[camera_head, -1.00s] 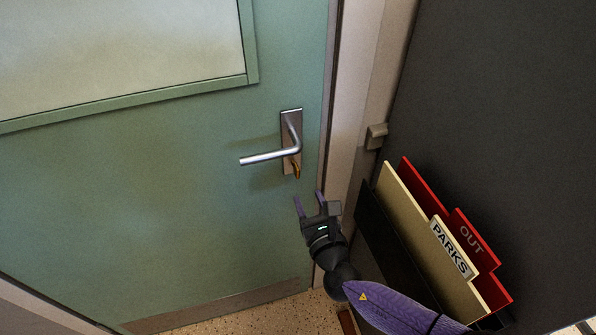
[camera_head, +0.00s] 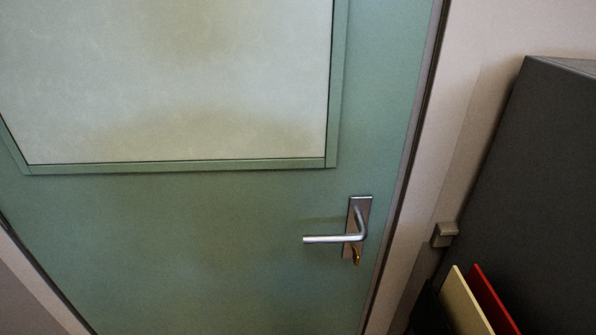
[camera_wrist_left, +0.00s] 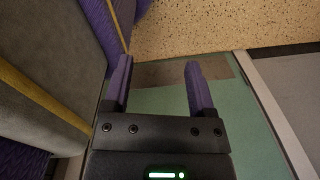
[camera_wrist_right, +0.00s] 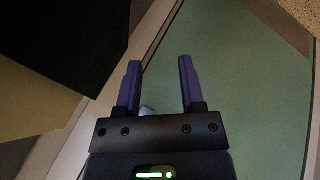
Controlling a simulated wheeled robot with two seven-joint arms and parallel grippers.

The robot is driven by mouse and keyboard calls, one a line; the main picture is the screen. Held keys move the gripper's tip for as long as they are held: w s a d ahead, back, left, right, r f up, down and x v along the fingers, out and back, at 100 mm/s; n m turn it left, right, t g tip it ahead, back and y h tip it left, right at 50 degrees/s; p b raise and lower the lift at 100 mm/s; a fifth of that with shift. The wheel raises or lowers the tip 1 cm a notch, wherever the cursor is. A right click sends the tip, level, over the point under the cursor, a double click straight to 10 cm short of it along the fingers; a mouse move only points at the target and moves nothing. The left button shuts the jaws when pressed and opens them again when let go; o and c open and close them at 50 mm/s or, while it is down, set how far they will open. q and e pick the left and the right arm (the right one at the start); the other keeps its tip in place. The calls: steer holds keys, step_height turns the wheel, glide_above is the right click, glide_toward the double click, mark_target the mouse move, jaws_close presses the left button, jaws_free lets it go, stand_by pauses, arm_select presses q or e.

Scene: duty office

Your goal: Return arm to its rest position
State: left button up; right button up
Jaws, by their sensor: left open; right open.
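Neither gripper shows in the head view now. My left gripper (camera_wrist_left: 158,85) is open and empty in the left wrist view, with the floor and the foot of the green door beyond its fingers. My right gripper (camera_wrist_right: 158,82) is open and empty in the right wrist view, pointing toward the green door, and a small pale piece shows between its fingers, too little to identify. The door (camera_head: 230,230) looks closed in the head view. Its metal lever handle (camera_head: 335,239) is horizontal, with a brass key or lock piece (camera_head: 356,255) below it.
A dark cabinet (camera_head: 540,170) stands right of the door frame (camera_head: 425,180). Cream (camera_head: 465,305) and red (camera_head: 492,300) folders stand against it at the bottom right. Speckled floor (camera_wrist_left: 210,30) shows in the left wrist view.

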steer(key=s+a+r+m+g+y, duration=0.1)
steer(key=s+a+m+g+y, duration=0.1)
steer(key=s+a+m+y, duration=0.3)
steer(key=s+d+f+n+g+h, duration=0.1)
steer(key=s+f, duration=0.1)
steer(key=f, duration=0.8)
steer(key=s+d+f+g+h, duration=0.1)
steer(key=s+f, duration=0.2)
steer(key=f, duration=0.6)
arm_select(q)
steer(key=shift+w+d+f, duration=0.1)
steer(key=shift+w+d, duration=0.2)
steer(key=shift+d, duration=0.2)
steer(key=shift+w+d+f, duration=0.1)
steer(key=shift+w+d, duration=0.15)
steer(key=shift+d, duration=0.2)
arm_select(e)
steer(key=s+d+f, duration=0.3)
steer(key=s+f, duration=0.6)
steer(key=s, duration=0.2)
steer(key=shift+s+n+g, duration=0.3)
steer(key=shift+s+g, duration=0.05)
steer(key=shift+g, duration=0.05)
arm_select(q)
steer(key=shift+s, duration=0.1)
arm_select(e)
steer(key=shift+o, duration=0.5)
